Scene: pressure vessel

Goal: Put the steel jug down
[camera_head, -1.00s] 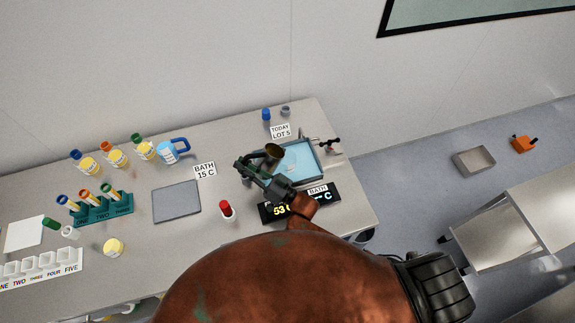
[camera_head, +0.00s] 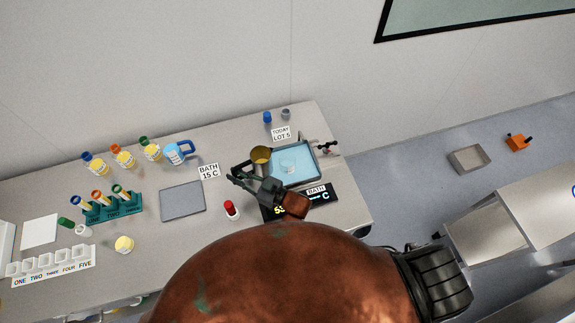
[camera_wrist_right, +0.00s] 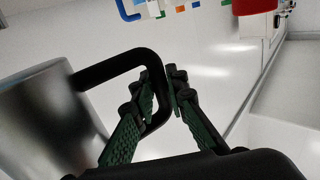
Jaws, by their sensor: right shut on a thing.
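The steel jug (camera_head: 261,156) shows in the head view at the left edge of the blue water bath, its round mouth facing up. In the right wrist view its grey metal body (camera_wrist_right: 45,120) fills the left side, with a black handle (camera_wrist_right: 118,60). My right gripper (camera_head: 240,173) is shut on that handle; the fingers (camera_wrist_right: 160,98) close around it in the wrist view. Whether the jug's base touches the bench cannot be told. My left gripper is not in view.
The blue bath (camera_head: 308,163) holds a small clear vessel (camera_head: 289,166). A display (camera_head: 318,196) lies in front.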

